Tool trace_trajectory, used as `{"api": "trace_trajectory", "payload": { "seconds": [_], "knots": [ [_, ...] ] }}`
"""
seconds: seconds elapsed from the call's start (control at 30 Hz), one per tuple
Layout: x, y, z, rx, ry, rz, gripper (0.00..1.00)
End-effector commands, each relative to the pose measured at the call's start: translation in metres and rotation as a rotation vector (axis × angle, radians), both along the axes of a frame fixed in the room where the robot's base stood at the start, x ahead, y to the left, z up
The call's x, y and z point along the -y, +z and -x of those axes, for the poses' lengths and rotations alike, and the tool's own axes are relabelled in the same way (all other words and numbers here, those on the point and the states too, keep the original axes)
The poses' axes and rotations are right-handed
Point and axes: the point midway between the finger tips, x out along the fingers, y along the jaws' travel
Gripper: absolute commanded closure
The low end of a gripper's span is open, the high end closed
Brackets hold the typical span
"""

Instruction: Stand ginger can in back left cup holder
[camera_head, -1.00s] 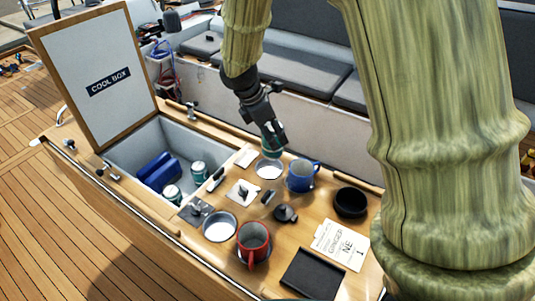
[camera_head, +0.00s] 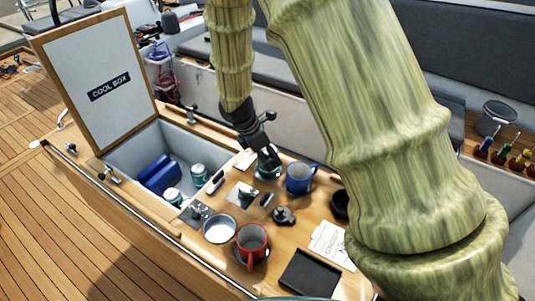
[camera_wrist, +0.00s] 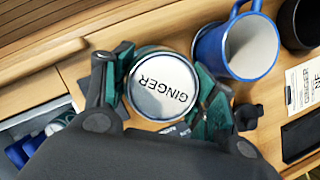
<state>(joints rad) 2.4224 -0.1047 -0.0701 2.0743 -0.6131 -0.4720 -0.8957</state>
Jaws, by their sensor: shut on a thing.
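The ginger can (camera_wrist: 163,84) shows its silver lid marked GINGER in the wrist view. My gripper (camera_wrist: 160,88) is shut around it, one green-padded finger on each side. In the head view my gripper (camera_head: 267,160) points down over the back left cup holder (camera_head: 267,178), and the can is low at that holder, looking about upright. The fingers hide most of the can, so I cannot tell whether it rests on the holder's bottom.
A blue mug (camera_head: 299,178) stands close to the right of the can. The open cool box (camera_head: 128,158) at left holds two cans and blue packs. A dark round knob (camera_head: 284,215) lies in the middle.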

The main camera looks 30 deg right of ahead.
Motion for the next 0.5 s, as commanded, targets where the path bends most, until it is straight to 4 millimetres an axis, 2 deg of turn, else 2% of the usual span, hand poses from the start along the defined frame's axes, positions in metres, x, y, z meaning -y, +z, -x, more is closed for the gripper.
{"api": "trace_trajectory", "payload": {
  "seconds": [0.47,0.5],
  "knots": [
    [0.0003,-0.0065,0.0,0.0,0.0,0.0,0.78],
    [0.0002,-0.0064,0.0001,0.0,0.0,0.0,0.37]
  ]
}}
